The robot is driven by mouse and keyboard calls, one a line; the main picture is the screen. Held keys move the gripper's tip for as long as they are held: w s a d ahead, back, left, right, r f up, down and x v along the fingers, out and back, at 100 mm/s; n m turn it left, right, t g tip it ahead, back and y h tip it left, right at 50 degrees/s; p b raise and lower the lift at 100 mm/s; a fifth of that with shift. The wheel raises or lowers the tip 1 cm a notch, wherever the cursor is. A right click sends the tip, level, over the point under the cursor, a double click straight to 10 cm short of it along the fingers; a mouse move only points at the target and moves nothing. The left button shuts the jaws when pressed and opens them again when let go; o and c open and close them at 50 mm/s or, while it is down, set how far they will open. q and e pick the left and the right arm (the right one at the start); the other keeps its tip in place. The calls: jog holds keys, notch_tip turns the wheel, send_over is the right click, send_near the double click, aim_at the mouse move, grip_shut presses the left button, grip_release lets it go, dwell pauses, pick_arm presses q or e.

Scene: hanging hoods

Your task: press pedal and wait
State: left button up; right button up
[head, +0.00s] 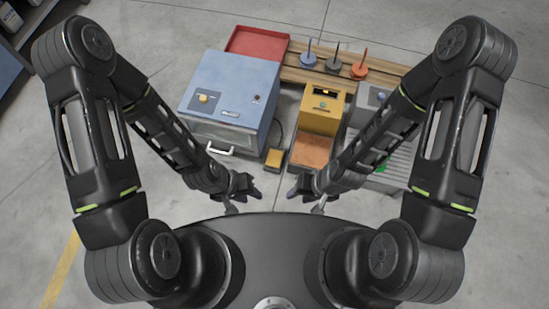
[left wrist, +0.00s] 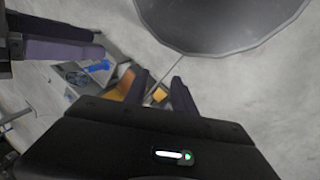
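A small yellow pedal (head: 274,157) sits low between a blue box-like hood (head: 235,85) with a white handle and a yellow machine (head: 321,118) with an orange-brown front plate. My left gripper (head: 249,197) is in front of the pedal, below it in the head view, apart from it and empty. In the left wrist view its two dark purple fingers (left wrist: 161,88) are spread, with a small yellow patch, likely the pedal (left wrist: 159,94), showing between them. My right gripper (head: 302,197) is in front of the yellow machine, empty, its fingers apart.
A red tray (head: 257,43) stands behind the hood. Blue, dark and red spindle-like pieces (head: 334,56) stand on a wooden board at the back. A grey machine (head: 373,97) with a green button is at right, partly hidden by my right arm. Bare floor surrounds them.

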pick_arm(q)
grip_shut()
dwell(1.3)
